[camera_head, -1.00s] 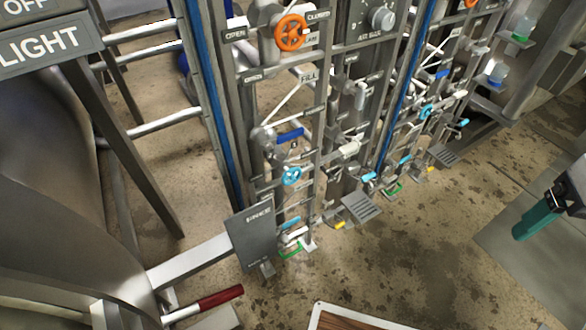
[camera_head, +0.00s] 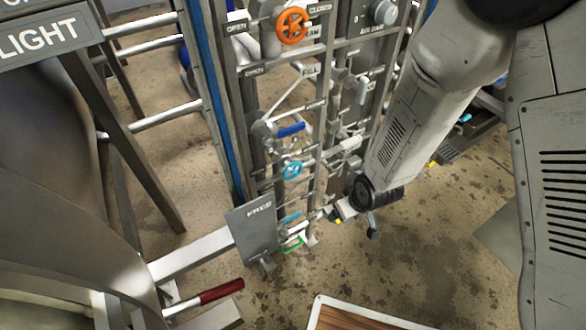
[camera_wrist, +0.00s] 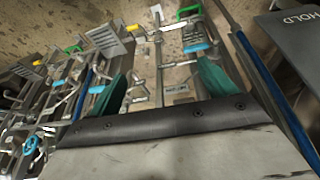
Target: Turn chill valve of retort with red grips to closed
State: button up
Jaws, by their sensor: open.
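A red grip (camera_head: 221,291) on a metal bar is at the lower left of the head view, beside a large steel vessel. The pipe rack next to it carries a light-blue handwheel (camera_head: 292,170), a light-blue lever (camera_head: 291,217) and a green handle (camera_head: 294,243). I cannot read which one is marked chill. In the wrist view, my gripper (camera_wrist: 163,78) is open and empty, with its two teal fingers apart. A light-blue lever (camera_wrist: 196,47) and green handle (camera_wrist: 188,12) are beyond the right finger. My arm hides part of the rack in the head view.
A grey lettered plate (camera_head: 253,230) stands near the red grip. An orange handwheel (camera_head: 292,25) and dark-blue lever (camera_head: 291,130) are higher on the rack. A wood-topped, pale-rimmed surface (camera_head: 355,316) is at the bottom. The stained floor (camera_head: 420,265) right of it is bare.

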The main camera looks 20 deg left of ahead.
jog(key=a+f+n+t+y, duration=0.2)
jog(key=a+f+y, duration=0.1)
jog(key=a+f, duration=0.3)
jog(key=n+t+y, duration=0.2)
jog(key=t+y, duration=0.4)
jog(key=y, duration=0.2)
send_near(295, 173)
jog(key=x, duration=0.4)
jog(key=shift+a+f, duration=0.2)
jog(key=shift+f, duration=0.05)
jog(key=shift+w+a+r, duration=0.15)
jog(key=shift+w+a, duration=0.05)
jog(key=shift+a, duration=0.1)
jog(key=x, duration=0.6)
jog(key=shift+w+a+r, duration=0.1)
jog(key=shift+w+a, duration=0.15)
jog(key=shift+w, duration=0.1)
jog(key=shift+t, duration=0.3)
jog(key=c, duration=1)
